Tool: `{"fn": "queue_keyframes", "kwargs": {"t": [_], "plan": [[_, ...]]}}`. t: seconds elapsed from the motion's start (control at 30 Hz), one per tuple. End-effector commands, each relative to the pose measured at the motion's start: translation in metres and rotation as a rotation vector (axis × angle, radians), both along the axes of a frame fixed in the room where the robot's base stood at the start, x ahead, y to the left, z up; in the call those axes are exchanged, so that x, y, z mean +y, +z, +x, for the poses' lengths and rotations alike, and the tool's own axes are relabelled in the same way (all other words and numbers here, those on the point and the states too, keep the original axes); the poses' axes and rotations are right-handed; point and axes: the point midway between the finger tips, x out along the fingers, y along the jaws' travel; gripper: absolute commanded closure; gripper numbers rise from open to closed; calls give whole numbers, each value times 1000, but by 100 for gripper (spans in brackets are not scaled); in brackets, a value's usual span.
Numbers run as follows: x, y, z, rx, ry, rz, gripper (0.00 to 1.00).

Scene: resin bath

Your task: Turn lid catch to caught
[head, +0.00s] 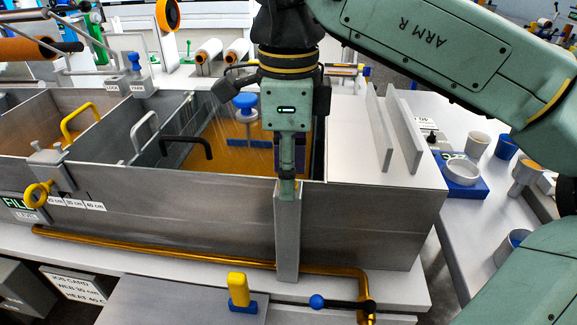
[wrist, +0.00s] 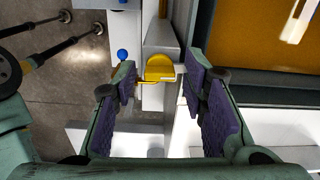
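A yellow half-round piece (wrist: 160,68) with a thin yellow bar, which looks like the lid catch, shows in the wrist view by a grey post (wrist: 160,35). My gripper (wrist: 160,88) is open, with its purple-padded fingers on either side of the yellow piece and visible gaps to both pads. In the head view my gripper (head: 287,185) points down at the top of the grey post (head: 287,235) on the bath's front wall. It hides the yellow piece there. I cannot tell which way the catch is turned.
The steel bath (head: 360,230) holds amber resin (head: 225,155) behind my gripper. Upright pale plates (head: 390,130) stand to the right. A copper pipe (head: 160,256), a blue-knobbed lever (head: 317,301) and a yellow knob (head: 238,290) lie in front and below.

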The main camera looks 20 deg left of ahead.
Motion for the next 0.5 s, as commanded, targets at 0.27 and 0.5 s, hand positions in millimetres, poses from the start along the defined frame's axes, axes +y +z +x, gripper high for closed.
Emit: {"fn": "queue_keyframes", "kwargs": {"t": [0.27, 0.5], "plan": [[0, 0, 0, 1, 1, 0, 57], [1, 21, 0, -1, 1, 1, 57]]}}
